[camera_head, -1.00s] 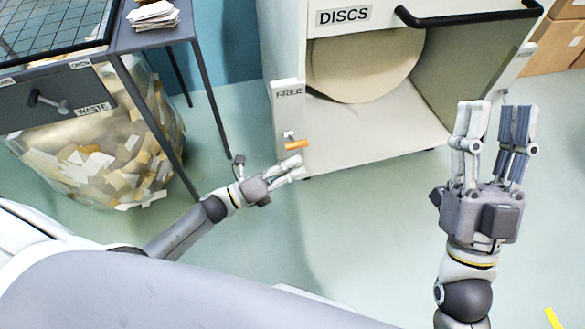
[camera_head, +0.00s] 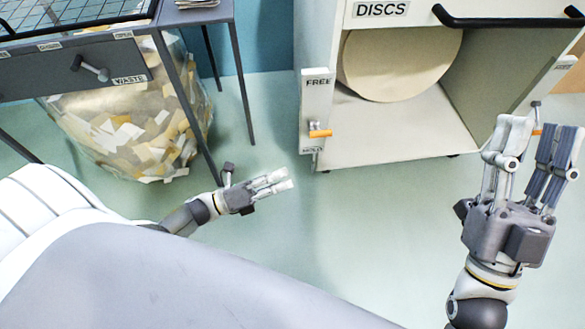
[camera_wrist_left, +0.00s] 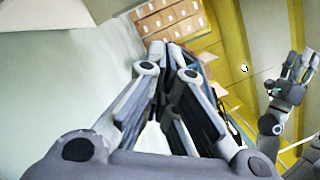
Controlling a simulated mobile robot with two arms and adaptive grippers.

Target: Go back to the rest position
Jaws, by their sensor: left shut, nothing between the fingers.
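My left gripper (camera_head: 276,183) is in the middle of the head view, over the green floor. It is shut and empty, below and to the left of the orange lever (camera_head: 320,133) on the cart's FREE post, and apart from it. Its fingers close up in the left wrist view (camera_wrist_left: 168,55), with nothing between them. My right gripper (camera_head: 538,132) is at the right of the head view, fingers pointing up and spread with an empty gap. It also shows at the right edge of the left wrist view (camera_wrist_left: 293,70).
The white DISCS cart (camera_head: 395,145) holds a large kraft roll (camera_head: 400,65). A grey table with a WASTE drawer (camera_head: 75,72) stands at left, a clear bag of scraps (camera_head: 130,135) beneath it. Stacked boxes (camera_wrist_left: 170,22) show in the left wrist view. The floor between is clear.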

